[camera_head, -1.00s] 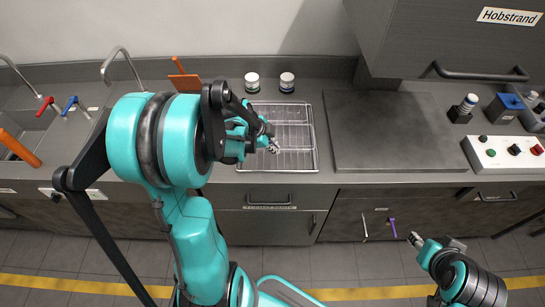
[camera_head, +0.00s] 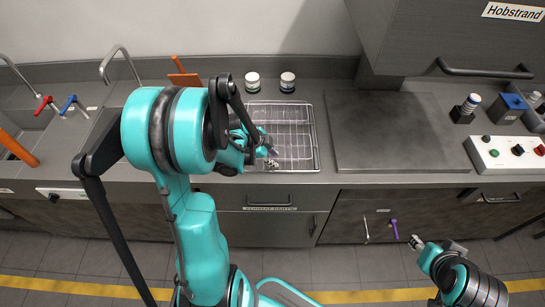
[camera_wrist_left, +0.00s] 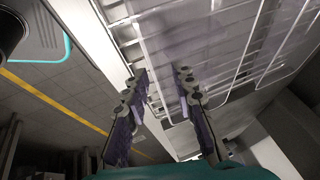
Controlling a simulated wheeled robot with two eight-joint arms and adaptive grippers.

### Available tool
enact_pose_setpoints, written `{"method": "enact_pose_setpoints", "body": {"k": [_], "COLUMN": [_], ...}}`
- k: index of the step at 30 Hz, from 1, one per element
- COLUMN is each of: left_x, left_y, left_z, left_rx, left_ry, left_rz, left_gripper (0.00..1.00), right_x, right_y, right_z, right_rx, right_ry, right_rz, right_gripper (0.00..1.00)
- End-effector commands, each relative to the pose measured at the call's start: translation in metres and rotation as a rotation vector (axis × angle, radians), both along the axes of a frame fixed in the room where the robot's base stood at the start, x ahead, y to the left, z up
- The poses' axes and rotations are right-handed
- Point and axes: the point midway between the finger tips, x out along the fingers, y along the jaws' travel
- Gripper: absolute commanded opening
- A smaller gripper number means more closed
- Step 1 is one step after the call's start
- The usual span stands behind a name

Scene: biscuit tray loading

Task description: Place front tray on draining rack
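The wire draining rack (camera_head: 302,168) lies on the grey counter, left of the dark flat plate. My left gripper (camera_head: 271,158) is over the front part of the rack, and my arm hides the rack's left side. In the left wrist view the two fingers of the left gripper (camera_wrist_left: 162,75) stand apart with a gap between them. Pale wires of the rack (camera_wrist_left: 272,35) show beyond them, with a faint see-through greyish panel over them. I cannot tell whether this panel is a tray. My right gripper (camera_head: 416,243) hangs in front of the cupboards, too small to read.
Two white-lidded jars (camera_head: 253,82) (camera_head: 288,82) stand behind the rack. The dark plate (camera_head: 385,130) lies to its right, under the overhanging cabinet (camera_head: 450,45). A control box (camera_head: 508,153) is at far right. Sink taps (camera_head: 122,62) are at left.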

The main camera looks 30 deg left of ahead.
Motion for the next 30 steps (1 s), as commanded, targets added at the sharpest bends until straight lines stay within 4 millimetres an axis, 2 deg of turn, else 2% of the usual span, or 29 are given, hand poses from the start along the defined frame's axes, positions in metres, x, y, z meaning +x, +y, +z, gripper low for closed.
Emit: {"method": "enact_pose_setpoints", "body": {"k": [7, 10, 21, 25, 30], "left_x": [0.000, -0.002, -0.033, -0.041, -0.047], "left_y": [0.000, 0.001, 0.018, 0.022, 0.023], "left_z": [0.002, 0.009, 0.079, 0.098, 0.111], "left_rx": [0.000, 0.000, 0.000, 0.000, -0.001], "left_ry": [0.000, -0.001, 0.000, 0.001, 0.003], "left_rz": [0.000, 0.001, 0.003, 0.001, 0.009], "left_gripper": [0.26, 0.26, 0.26, 0.26, 0.26], "right_x": [0.000, 0.000, 0.000, 0.000, 0.000], "right_y": [0.000, 0.000, 0.000, 0.000, 0.000], "right_z": [0.002, 0.006, 0.029, 0.034, 0.037], "right_rx": [0.000, 0.000, 0.000, 0.000, 0.000], "right_ry": [0.000, 0.000, 0.000, 0.000, 0.000], "right_rz": [0.000, 0.000, 0.000, 0.000, 0.000], "right_gripper": [0.40, 0.40, 0.40, 0.40, 0.40]}}
